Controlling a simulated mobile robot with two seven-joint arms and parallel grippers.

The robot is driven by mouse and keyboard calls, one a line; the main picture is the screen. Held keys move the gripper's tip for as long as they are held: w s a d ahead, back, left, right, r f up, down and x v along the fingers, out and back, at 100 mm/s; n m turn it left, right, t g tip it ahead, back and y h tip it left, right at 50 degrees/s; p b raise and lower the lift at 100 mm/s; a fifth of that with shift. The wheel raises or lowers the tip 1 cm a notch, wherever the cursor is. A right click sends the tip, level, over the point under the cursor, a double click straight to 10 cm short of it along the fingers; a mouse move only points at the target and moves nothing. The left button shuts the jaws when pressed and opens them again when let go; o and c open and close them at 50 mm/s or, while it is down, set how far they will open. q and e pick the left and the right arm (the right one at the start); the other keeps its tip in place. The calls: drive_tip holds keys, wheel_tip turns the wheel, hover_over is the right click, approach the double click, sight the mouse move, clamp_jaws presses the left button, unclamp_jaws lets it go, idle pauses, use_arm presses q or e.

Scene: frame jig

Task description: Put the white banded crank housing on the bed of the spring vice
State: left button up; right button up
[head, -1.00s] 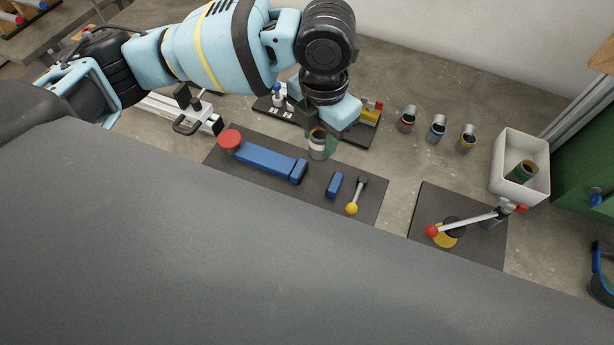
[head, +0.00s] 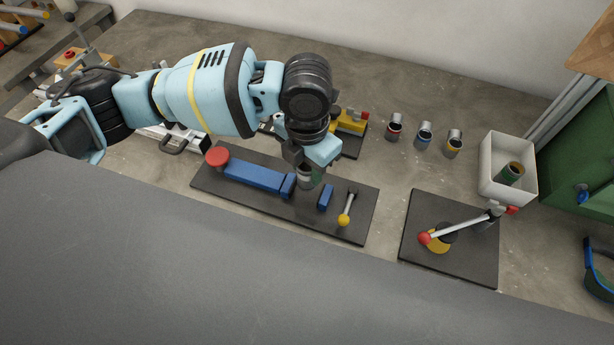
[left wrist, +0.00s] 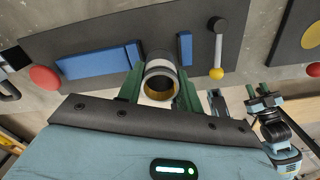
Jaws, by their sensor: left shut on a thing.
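My left gripper (head: 309,177) is shut on the white banded crank housing (left wrist: 160,72), a short hollow cylinder with a yellowish inside. In the head view the housing (head: 306,178) is partly hidden by the gripper. The spring vice (head: 335,226) is a dark plate with a long blue slide (head: 252,176), a red knob (head: 217,156), a small blue block (head: 325,197) and a yellow-balled lever (head: 344,219). The housing is over the bed between the slide's end and the small block; I cannot tell if it touches. My right gripper (left wrist: 264,98) shows small in the left wrist view.
Red (head: 394,128), blue (head: 424,136) and yellow (head: 454,144) banded housings stand behind. A white bin (head: 490,185) holds another housing (head: 510,173). A second dark plate (head: 470,262) with a red-knobbed lever (head: 460,228) is at right. A fixture with a yellow block (head: 350,122) stands behind the vice.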

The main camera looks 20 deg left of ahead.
sight(307, 180)
use_arm(q)
drive_tip(key=shift+f, duration=2.25)
use_arm(e)
drive_tip(key=shift+a+f, duration=0.1)
drive_tip(key=shift+a, duration=0.05)
use_arm(q)
drive_tip(key=shift+f, duration=0.1)
drive_tip(key=o, duration=1)
drive_tip(key=shift+o, duration=0.2)
wheel_tip(307, 180, up, 12)
drive_tip(key=shift+r, duration=0.1)
use_arm(e)
drive_tip(key=shift+w+r, duration=0.35)
drive_tip(key=shift+r, duration=0.15)
